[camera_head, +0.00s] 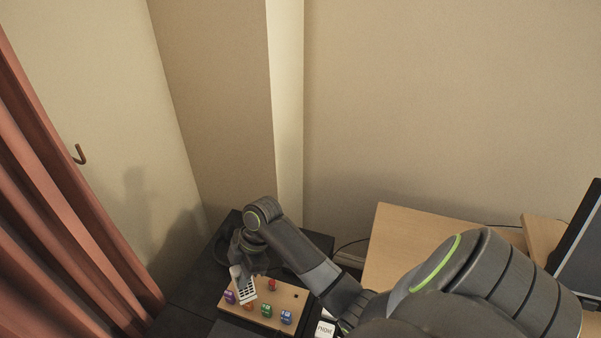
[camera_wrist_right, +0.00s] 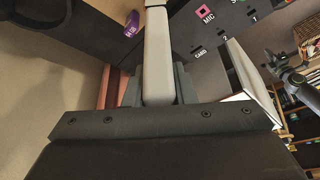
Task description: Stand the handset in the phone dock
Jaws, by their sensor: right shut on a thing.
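The handset (camera_head: 246,291) is pale, with a keypad of small light keys on a dark face. My right gripper (camera_head: 240,270) is shut on it and holds it upright over the left part of a wooden-topped board. In the right wrist view the handset (camera_wrist_right: 158,60) is a light grey bar seen edge-on between my two fingers (camera_wrist_right: 160,88). I cannot tell whether its lower end touches anything. My left gripper is not in view.
The wooden-topped board (camera_head: 292,302) carries several coloured pieces, including a purple one (camera_head: 229,297), a green one (camera_head: 266,311) and a blue one (camera_head: 286,317). It lies on a dark cabinet (camera_head: 190,300). A curtain (camera_head: 60,210) hangs left. A wooden desk (camera_head: 400,245) stands right.

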